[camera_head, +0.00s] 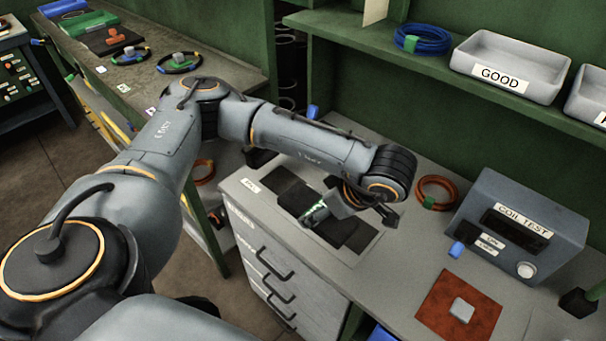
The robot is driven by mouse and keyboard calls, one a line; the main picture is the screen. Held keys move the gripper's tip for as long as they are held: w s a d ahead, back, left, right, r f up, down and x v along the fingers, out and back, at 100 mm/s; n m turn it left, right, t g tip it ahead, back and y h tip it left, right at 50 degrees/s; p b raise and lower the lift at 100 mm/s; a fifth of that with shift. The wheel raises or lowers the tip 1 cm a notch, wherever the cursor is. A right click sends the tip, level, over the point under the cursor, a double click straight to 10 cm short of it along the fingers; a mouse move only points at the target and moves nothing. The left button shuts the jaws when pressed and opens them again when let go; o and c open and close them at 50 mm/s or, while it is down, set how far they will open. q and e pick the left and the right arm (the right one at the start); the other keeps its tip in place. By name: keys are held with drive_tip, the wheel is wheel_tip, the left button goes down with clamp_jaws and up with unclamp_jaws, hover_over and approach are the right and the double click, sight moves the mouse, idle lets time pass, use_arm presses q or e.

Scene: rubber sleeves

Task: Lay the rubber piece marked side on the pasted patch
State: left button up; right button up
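Black flat rubber pieces lie on the cabinet top in the middle. One dark piece (296,196) is at the left and another (335,232) is nearer the front, on a grey mat (363,238). A small green and whitish area (316,214) shows between them, partly covered by my gripper; I cannot tell whether it is a patch or a mark. My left gripper (337,207) points down right over these pieces. Its fingertips are partly hidden, so I cannot tell whether it is open or touches a piece. My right gripper is not in view.
An orange cable coil (436,192) and the grey coil test box (520,228) stand to the right. A brown-red mat (459,290) with a light grey block (461,309) lies at the front right. A shelf (455,80) above holds a blue coil (422,39) and the GOOD tray (510,55).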

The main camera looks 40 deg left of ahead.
use_arm(q)
drive_tip(key=w+a+f, duration=0.2)
drive_tip(key=w, duration=0.1)
drive_tip(key=w+a+f+b, duration=0.1)
drive_tip(key=w+a+f, duration=0.1)
drive_tip(key=w+f, duration=0.1)
drive_tip(key=w+a+f+b, duration=0.1)
drive_tip(key=w+a+f, duration=0.2)
drive_tip(key=shift+w, duration=0.3)
drive_tip(key=shift+w+a+f, duration=0.15)
drive_tip(key=shift+w+f, duration=0.1)
drive_tip(key=shift+f, duration=0.05)
drive_tip(key=shift+w+a+f, duration=0.15)
drive_tip(key=shift+f, duration=0.15)
wheel_tip(320, 180, down, 3)
drive_tip(key=shift+a+p, duration=0.1)
drive_tip(key=shift+p, duration=0.6)
drive_tip(key=shift+w+f, duration=0.1)
drive_tip(key=shift+f, duration=0.1)
